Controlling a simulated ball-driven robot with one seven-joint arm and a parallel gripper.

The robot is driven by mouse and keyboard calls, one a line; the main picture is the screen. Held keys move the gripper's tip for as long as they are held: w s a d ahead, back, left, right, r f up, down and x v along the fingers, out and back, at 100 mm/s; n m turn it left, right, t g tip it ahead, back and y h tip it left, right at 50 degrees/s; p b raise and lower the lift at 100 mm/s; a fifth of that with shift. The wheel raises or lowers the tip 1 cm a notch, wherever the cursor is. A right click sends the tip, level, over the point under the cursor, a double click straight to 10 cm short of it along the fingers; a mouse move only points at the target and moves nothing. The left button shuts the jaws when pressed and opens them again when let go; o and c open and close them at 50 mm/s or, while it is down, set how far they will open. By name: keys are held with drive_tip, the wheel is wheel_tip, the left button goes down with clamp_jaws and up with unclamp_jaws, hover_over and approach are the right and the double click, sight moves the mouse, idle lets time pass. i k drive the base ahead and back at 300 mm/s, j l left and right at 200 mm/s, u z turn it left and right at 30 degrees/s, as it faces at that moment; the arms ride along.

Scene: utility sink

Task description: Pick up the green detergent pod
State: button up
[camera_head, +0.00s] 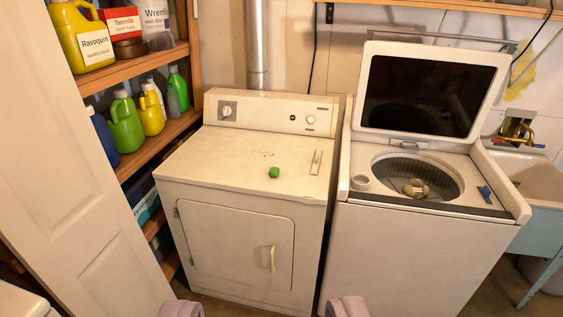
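The green detergent pod (274,172) is a small bright green block lying on the top of the white dryer (225,160), a little right of its middle. My gripper (264,308) shows only as two pinkish fingertips at the bottom edge of the picture. The fingertips are wide apart with nothing between them, so it is open and empty. It is well short of the dryer top and apart from the pod. The rest of the gripper is out of the picture.
A thin pale object (316,162) lies right of the pod. The washer (420,255) stands to the right with its lid (422,95) raised. Wooden shelves (160,143) with bottles and a white door (75,170) are at left. A sink (535,180) is at far right.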

sight(273, 171)
drive_tip(key=i+u, duration=0.1)
drive_tip(key=i, duration=0.55)
drive_tip(key=i+u, duration=0.1)
drive_tip(key=i, duration=0.5)
drive_tip(key=i+u, duration=0.15)
drive_tip(key=i, duration=0.5)
drive_tip(key=i+l+u, duration=0.1)
drive_tip(key=i, duration=0.5)
drive_tip(key=i+l+u, duration=0.1)
drive_tip(key=i+l, duration=0.15)
drive_tip(key=i, duration=0.4)
